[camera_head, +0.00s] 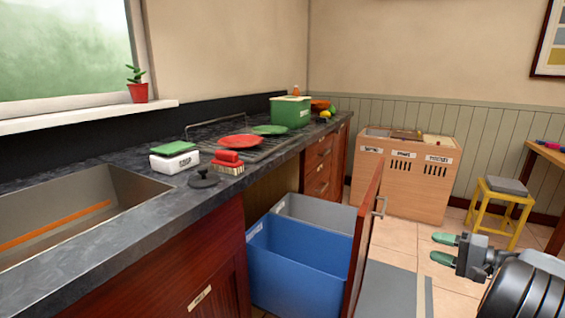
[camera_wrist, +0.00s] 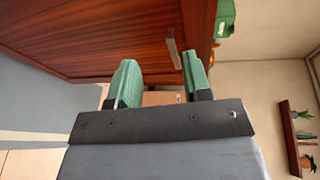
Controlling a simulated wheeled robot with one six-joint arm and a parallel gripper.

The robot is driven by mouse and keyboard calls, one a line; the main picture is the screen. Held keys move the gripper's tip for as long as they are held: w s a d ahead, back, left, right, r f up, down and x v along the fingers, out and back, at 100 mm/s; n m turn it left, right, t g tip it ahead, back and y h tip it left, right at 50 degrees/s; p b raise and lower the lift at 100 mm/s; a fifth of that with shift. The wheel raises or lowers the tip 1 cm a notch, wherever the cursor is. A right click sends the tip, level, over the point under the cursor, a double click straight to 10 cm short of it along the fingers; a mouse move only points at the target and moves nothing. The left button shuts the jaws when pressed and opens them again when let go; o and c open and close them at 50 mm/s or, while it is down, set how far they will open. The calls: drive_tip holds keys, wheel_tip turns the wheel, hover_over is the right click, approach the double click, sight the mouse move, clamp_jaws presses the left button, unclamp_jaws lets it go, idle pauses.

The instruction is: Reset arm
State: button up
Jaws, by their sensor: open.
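My gripper (camera_head: 444,248) is open and empty, with green fingertips, at the lower right in the head view. It also shows in the wrist view (camera_wrist: 160,85), its two fingers apart. It is to the right of a pulled-out drawer, whose dark red wooden front (camera_head: 362,240) has a metal handle (camera_head: 380,206). In the wrist view the wooden front (camera_wrist: 100,35) and handle (camera_wrist: 173,47) lie beyond the fingers, apart from them.
The drawer holds a blue bin (camera_head: 300,268) and a grey bin (camera_head: 315,211). The counter (camera_head: 130,235) runs along the left. A wooden sorting cabinet (camera_head: 400,180) and yellow stool (camera_head: 498,205) stand behind. A table (camera_head: 548,152) is at the right edge. Tiled floor is open between.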

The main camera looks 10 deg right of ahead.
drive_tip(key=a+r+n+g+h+p, duration=0.1)
drive_tip(key=a+r+n+g+p, duration=0.1)
drive_tip(key=a+r+g+p, duration=0.65)
drive_tip(key=a+r+n+g+h+p, duration=0.1)
drive_tip(key=a+r+n+p, duration=0.15)
drive_tip(key=a+p, duration=0.75)
drive_tip(key=s+a+r+n+h+p, duration=0.7)
drive_tip(key=s+a+r+p, duration=0.3)
drive_tip(key=a, duration=0.3)
drive_tip(key=shift+a+r+h, duration=0.3)
drive_tip(key=shift+r, duration=0.25)
drive_tip(key=shift+w, duration=0.1)
